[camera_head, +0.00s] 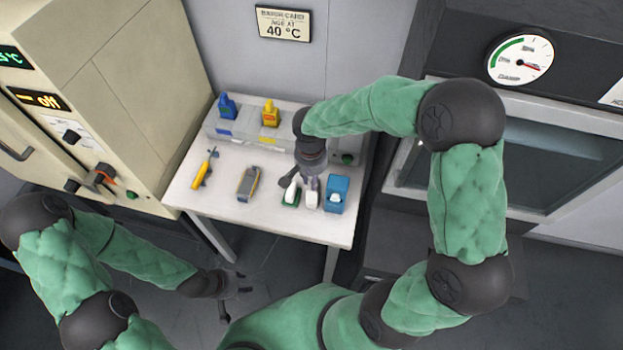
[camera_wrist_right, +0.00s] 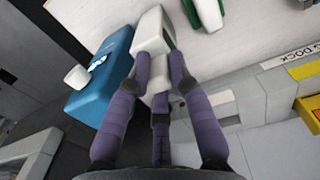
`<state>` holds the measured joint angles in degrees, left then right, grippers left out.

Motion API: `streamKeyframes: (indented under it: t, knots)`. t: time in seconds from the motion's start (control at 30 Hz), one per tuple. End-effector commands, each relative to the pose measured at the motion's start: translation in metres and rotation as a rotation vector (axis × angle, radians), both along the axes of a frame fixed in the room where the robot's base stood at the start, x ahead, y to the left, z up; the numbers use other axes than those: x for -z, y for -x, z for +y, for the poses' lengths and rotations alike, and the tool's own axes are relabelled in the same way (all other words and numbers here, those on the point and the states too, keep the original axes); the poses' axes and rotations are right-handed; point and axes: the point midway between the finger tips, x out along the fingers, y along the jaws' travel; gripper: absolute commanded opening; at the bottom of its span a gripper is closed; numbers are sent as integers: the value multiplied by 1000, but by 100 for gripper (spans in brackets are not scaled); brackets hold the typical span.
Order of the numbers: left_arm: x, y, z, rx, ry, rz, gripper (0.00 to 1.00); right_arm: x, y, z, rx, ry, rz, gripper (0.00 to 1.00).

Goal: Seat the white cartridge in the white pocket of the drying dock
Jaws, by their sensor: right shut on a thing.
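My right gripper (camera_head: 303,185) reaches down to the right part of the table; in the right wrist view its fingers (camera_wrist_right: 160,78) are shut on a white cartridge (camera_wrist_right: 152,38). The cartridge's white body also shows in the head view (camera_head: 312,199), low over or on the tabletop; I cannot tell whether it touches. The drying dock (camera_head: 240,130) runs along the table's back, holding a blue cartridge (camera_head: 228,106) and a yellow cartridge (camera_head: 270,114). My right arm hides the dock's right part, and I cannot make out the white pocket. My left gripper (camera_head: 243,284) is open and empty, in front of the table.
A blue box (camera_head: 338,193) stands close beside the held cartridge; a green-and-white item (camera_head: 291,194) is on its other side. A yellow tool (camera_head: 204,168) and a grey-and-yellow device (camera_head: 248,184) lie further left. Bare tabletop (camera_head: 222,192) shows between them.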

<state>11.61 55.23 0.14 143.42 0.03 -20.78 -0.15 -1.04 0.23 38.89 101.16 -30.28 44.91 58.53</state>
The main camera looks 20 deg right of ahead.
Motion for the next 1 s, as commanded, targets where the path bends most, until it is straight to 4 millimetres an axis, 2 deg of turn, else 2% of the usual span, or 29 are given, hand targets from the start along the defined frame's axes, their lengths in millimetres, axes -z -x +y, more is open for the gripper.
streamKeyframes:
  t: [0.33, 0.37, 0.4, 0.43, 0.83, 1.0]
  knots:
    - [3, 0, 0, 0, 0, 0, 40, 2, -1, 0, 1, 0, -4, 0]
    - [3, 0, 0, 0, 0, 0, 40, 2, -1, 0, 1, 0, -1, 27]
    - [2, 0, 0, 0, 0, 0, 40, 2, -1, 0, 1, 0, -1, 38]
    - [2, 0, 0, 0, 0, 0, 40, 2, -1, 0, 1, 0, -1, 45]
    - [-1, 0, 0, 0, 0, 0, 40, -1, 0, 0, 1, 0, -1, 45]
    - [-6, 0, 0, 0, 0, 0, 40, -23, -2, 0, 3, 0, -6, 45]
